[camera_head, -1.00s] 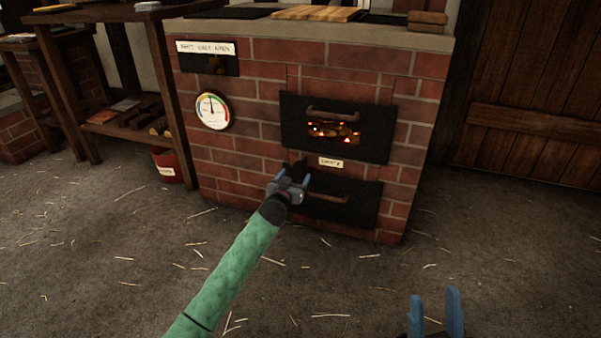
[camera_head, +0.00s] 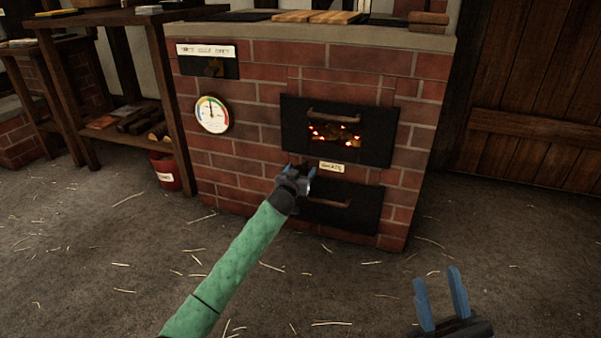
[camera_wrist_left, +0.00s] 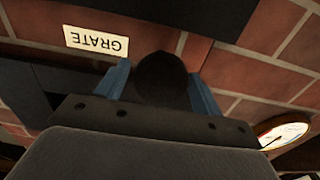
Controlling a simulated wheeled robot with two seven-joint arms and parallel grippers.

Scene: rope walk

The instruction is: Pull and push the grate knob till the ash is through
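The brick kiln stove (camera_head: 240,155) stands ahead, with a small GRATE label (camera_head: 333,167) between its two dark doors. My left gripper (camera_head: 298,178) is at the stove front, just left of the label and above the lower door. In the left wrist view the dark round grate knob (camera_wrist_left: 163,75) sits between the two blue fingers, which appear to touch its sides. In the head view the gripper mostly hides the knob. Embers (camera_head: 335,132) glow behind the upper door's opening. Ash cannot be made out. My right gripper (camera_head: 441,300) is open and empty at the bottom right.
The lower door (camera_head: 345,210) has a bar handle close to my left gripper. A round gauge (camera_head: 212,114) is on the stove front; it also shows in the left wrist view (camera_wrist_left: 283,133). A red bucket (camera_head: 166,171) stands by the wooden shelf. The straw-strewn floor (camera_head: 130,250) is open.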

